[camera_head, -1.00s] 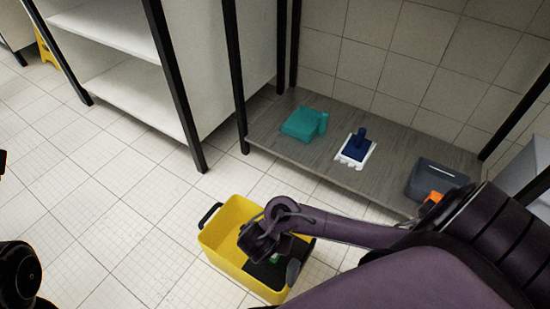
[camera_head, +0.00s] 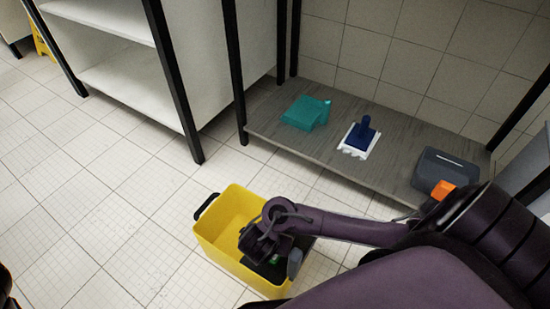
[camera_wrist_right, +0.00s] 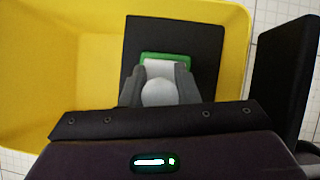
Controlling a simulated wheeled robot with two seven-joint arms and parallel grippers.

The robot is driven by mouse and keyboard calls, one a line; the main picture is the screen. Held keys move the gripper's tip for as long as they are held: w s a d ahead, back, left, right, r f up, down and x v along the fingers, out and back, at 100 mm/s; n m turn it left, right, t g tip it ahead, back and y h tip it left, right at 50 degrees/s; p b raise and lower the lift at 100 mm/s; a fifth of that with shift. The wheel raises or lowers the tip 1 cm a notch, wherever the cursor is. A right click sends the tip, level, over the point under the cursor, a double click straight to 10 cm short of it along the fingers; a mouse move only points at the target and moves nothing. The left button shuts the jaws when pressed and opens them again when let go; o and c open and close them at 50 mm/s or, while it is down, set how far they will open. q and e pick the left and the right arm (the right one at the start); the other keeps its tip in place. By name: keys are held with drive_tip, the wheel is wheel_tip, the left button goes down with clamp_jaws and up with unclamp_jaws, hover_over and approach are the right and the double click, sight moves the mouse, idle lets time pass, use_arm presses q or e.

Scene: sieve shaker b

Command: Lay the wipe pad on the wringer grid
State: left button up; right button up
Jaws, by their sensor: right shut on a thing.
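The yellow bucket (camera_head: 222,220) stands on the tiled floor, with the black wringer grid (camera_head: 262,270) across its right end. The grid shows as a dark panel in the right wrist view (camera_wrist_right: 205,45). My right gripper (camera_wrist_right: 158,85) is shut on the pale rounded grip of the wipe pad (camera_wrist_right: 166,58), which has a green edge. The pad is over the grid in that view; I cannot tell whether it touches. In the head view my right gripper (camera_head: 262,248) hides most of the pad. My left gripper is not in view.
The grey low shelf (camera_head: 285,140) holds a teal dustpan-like item (camera_head: 304,112), a blue-handled white tool (camera_head: 358,140), and a dark grey bin (camera_head: 440,170) with an orange thing (camera_head: 443,189). Black posts and white shelving (camera_head: 120,75) stand behind. Floor left of the bucket is clear.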

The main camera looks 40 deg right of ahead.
drive_tip(key=shift+f, duration=0.15)
drive_tip(key=o, duration=1)
